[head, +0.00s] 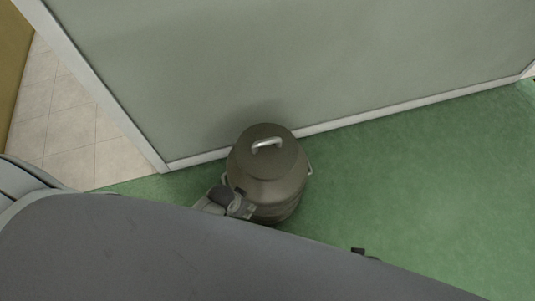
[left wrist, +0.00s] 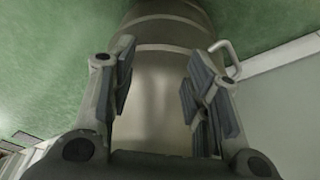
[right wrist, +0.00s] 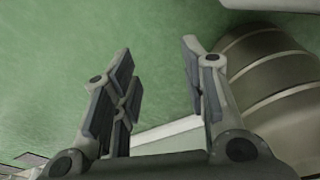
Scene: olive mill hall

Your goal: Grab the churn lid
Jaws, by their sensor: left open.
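The churn lid (head: 262,165) is a dark round cap with a pale bar handle (head: 267,145) on its top. It sits on the upright metal churn (head: 287,196), which stands on the green floor against the wall. My left gripper (head: 232,202) is low at the churn's near left side, below the lid. In the left wrist view the open left gripper (left wrist: 158,62) has the churn's body (left wrist: 155,90) in view between its fingers; contact cannot be told. My right gripper (right wrist: 157,75) is open and empty, with the churn (right wrist: 270,85) beside it on the right.
A grey-green wall (head: 300,65) with a white skirting stands right behind the churn. A doorway with pale tiles (head: 75,125) is at the left. The green floor (head: 420,190) is clear to the right. My own grey body covers the lower part of the head view.

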